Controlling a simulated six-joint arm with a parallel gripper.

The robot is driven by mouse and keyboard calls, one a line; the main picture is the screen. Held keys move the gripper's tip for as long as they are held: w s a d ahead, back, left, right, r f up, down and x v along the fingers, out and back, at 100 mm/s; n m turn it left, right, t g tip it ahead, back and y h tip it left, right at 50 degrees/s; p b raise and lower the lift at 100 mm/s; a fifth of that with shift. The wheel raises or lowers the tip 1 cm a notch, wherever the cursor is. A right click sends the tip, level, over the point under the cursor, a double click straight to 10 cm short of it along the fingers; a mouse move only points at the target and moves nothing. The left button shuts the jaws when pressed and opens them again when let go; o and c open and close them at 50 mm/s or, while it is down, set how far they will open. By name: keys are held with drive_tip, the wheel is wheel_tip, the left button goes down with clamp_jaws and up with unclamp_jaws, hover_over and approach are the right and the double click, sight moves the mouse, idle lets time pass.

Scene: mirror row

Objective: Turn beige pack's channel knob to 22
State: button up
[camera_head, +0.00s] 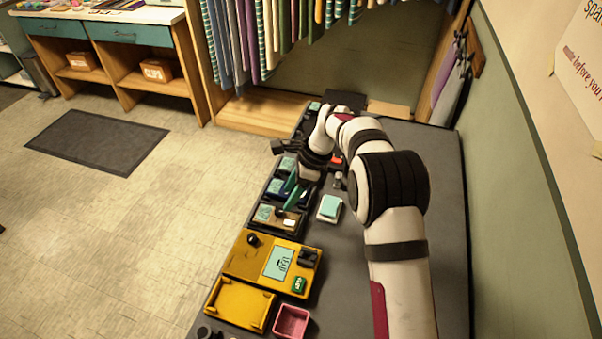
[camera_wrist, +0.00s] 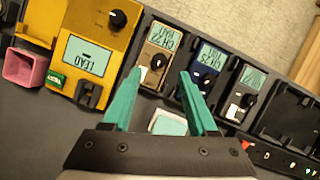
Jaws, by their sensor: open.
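The beige pack (camera_wrist: 165,38) lies on the grey counter (camera_head: 405,143), with a small screen, a black channel knob (camera_wrist: 158,61) and a white button. The screen text is upside down in the wrist view, and I cannot read its number surely. In the head view the pack (camera_head: 268,224) sits between the yellow unit and the dark packs. My gripper (camera_wrist: 160,73) is open and empty, its teal fingers apart on either side of the knob in the wrist view. It also shows in the head view (camera_head: 289,193), above the row of packs. I cannot tell its height over the knob.
A navy pack (camera_wrist: 207,62) and a grey pack (camera_wrist: 241,96) stand right of the beige one. The yellow unit (camera_wrist: 98,45) and pink bin (camera_wrist: 25,68) are left. A white-and-teal pad (camera_head: 329,208) lies near my arm. A dark tray (camera_wrist: 288,112) is far right.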

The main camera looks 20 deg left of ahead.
drive_tip(key=v, duration=1)
drive_tip(key=shift+r, duration=0.15)
drive_tip(key=s+d+r+n+h, duration=0.1)
drive_tip(key=s+d+r+n, duration=0.2)
drive_tip(key=s+d+r, duration=0.7)
drive_tip(key=s+d+f+n, duration=0.2)
drive_tip(key=s+d, duration=0.1)
drive_tip(key=s, duration=0.4)
drive_tip(key=s+d+f+n+h, duration=0.1)
drive_tip(key=s+d, duration=0.3)
drive_tip(key=s, duration=0.4)
drive_tip(key=s+d+f+n+t, duration=0.1)
drive_tip(key=s+d+f+n, duration=0.1)
drive_tip(key=s, duration=0.6)
drive_tip(key=shift+d+f+n+h, duration=0.3)
drive_tip(key=shift+d+f, duration=0.6)
drive_tip(key=shift+f, duration=0.05)
